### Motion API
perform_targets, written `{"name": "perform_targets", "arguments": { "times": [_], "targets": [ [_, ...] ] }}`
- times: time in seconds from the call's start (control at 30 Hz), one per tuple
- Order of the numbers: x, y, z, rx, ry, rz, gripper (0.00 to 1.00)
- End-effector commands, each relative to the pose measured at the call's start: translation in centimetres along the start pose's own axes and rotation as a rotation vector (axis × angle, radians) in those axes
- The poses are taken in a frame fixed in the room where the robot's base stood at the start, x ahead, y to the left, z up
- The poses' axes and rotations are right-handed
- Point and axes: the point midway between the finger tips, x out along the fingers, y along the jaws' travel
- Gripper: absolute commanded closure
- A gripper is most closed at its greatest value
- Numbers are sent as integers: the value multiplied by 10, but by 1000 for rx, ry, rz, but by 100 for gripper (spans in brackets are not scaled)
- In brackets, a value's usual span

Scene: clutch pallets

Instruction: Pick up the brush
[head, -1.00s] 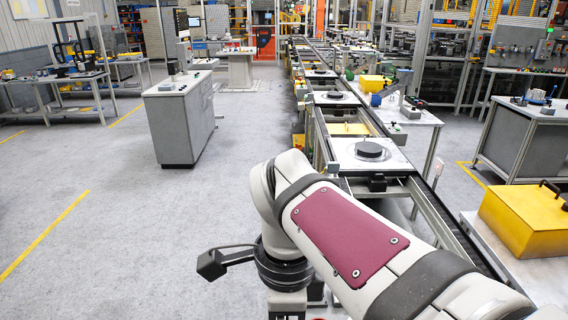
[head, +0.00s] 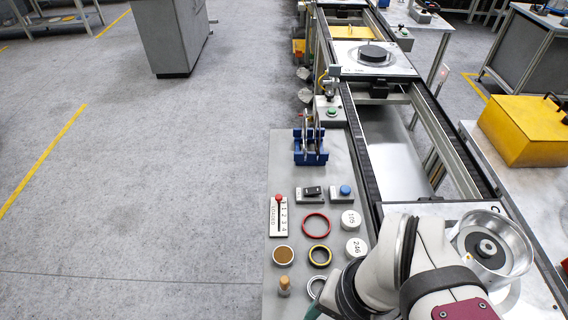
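A small upright piece with a tan wooden top and a grey lower part (head: 284,286) stands near the front left of the grey bench; it may be the brush, but it is too small to be sure. No other brush shows clearly. My pale arm with its dark red panel reaches in from the lower right and covers part of the bench. The fingers of my gripper are not in view. A bit of teal shows at the bottom edge beside the arm, too cut off to name.
The grey bench (head: 262,210) holds a brown-filled round dish (head: 283,255), red ring (head: 316,224), yellow-black ring (head: 320,256), white discs (head: 351,219), switches (head: 312,193), a numbered lever plate (head: 279,216) and a blue rack (head: 310,153). A metal clutch housing (head: 492,247) sits at right by the conveyor.

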Motion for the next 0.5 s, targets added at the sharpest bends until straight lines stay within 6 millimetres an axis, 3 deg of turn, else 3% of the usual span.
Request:
{"name": "perform_targets", "arguments": {
  "times": [0.07, 0.13, 0.33, 0.4, 0.5],
  "targets": [
    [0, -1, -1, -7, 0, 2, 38],
    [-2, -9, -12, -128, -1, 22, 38],
    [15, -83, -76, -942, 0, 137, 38],
    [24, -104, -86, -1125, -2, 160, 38],
    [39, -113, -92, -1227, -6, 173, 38]
  ]
}}
